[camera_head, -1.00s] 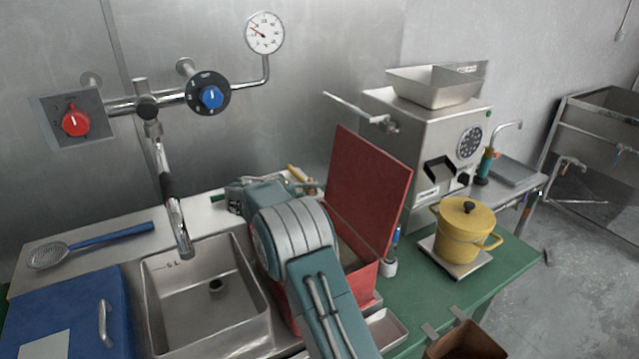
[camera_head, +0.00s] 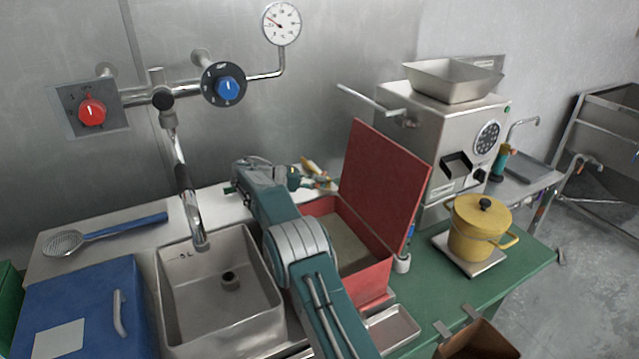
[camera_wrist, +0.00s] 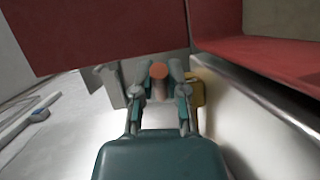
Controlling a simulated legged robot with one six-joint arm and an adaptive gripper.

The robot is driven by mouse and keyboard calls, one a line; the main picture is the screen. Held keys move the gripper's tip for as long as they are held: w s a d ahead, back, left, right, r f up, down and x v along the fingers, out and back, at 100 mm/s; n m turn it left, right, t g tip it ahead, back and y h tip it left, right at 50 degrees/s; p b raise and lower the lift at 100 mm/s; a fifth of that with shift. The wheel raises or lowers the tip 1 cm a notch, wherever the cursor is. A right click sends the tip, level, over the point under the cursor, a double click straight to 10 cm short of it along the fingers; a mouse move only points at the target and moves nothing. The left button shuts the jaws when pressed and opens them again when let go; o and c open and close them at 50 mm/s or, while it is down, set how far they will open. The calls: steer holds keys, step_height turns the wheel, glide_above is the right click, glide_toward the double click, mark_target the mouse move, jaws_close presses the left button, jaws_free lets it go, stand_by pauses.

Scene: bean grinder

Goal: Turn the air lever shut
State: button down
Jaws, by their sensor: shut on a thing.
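My gripper (camera_wrist: 158,85) is shut on a short cylinder with an orange end (camera_wrist: 158,72) in the wrist view. In the head view my gripper (camera_head: 312,180) is low over the pale counter, left of the open red box. A yellow piece (camera_wrist: 198,92) sits just right of the fingers, and a grey piece (camera_wrist: 108,85) is on their left. I cannot tell whether the held cylinder belongs to the air lever; most of it is hidden by the fingers. A long metal lever (camera_head: 368,98) sticks out from the left of the grinder (camera_head: 455,130), apart from my gripper.
The red box (camera_head: 380,180) stands close to my gripper, its lid raised. The sink (camera_head: 215,290) and its faucet (camera_head: 182,190) are left of my arm. Blue knob (camera_head: 229,88), red knob (camera_head: 92,111) and gauge (camera_head: 282,23) are on the wall. A yellow pot (camera_head: 480,230) stands right.

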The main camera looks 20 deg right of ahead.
steer(key=shift+f, duration=0.35)
steer(key=c, duration=0.6)
jaws_free()
steer(key=shift+a, duration=0.1)
steer(key=shift+c, duration=0.2)
steer(key=shift+r, duration=0.15)
steer(key=shift+r, duration=0.15)
